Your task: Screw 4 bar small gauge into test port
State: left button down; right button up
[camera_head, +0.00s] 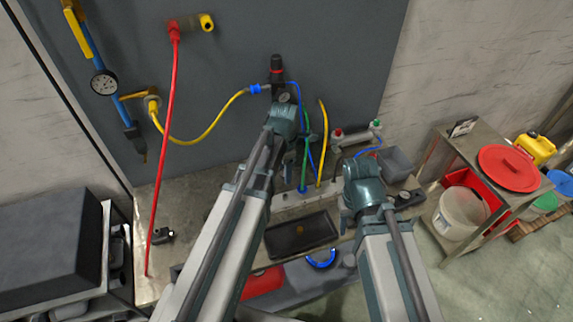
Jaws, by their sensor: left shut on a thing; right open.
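My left gripper (283,107) is raised at the wall panel, just under a black upright fitting with a red band (276,72). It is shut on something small. A small round dial (284,97) shows at its tip, likely the small gauge; its fingers and the threaded end are mostly hidden by my wrist. I cannot tell whether the dial touches the fitting or which opening is the test port. My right gripper (350,165) is lower, over the bench; its fingers are largely hidden behind my wrist, and it is open.
A larger gauge (104,83) sits on a blue pipe at the left. Yellow (205,132), red (163,150), blue and green hoses cross the area. A black tray (300,235) lies on the bench. A black dial-like item (404,197) is at right. A shelf with a red lid (508,167) stands further right.

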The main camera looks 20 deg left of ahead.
pick_arm(q)
jog(key=shift+w+f, duration=0.1)
jog(key=shift+f, duration=0.05)
notch_tip(320, 180, down, 6)
jog(key=b, duration=0.6)
jog(key=shift+r, duration=0.2)
jog(key=shift+f+b, duration=1.2)
jog(key=shift+f, duration=0.05)
dwell(1.2)
jog(key=shift+c, duration=1.1)
grip_release()
jog(key=shift+r, duration=0.1)
notch_tip(320, 180, up, 14)
jog(key=p, duration=1.4)
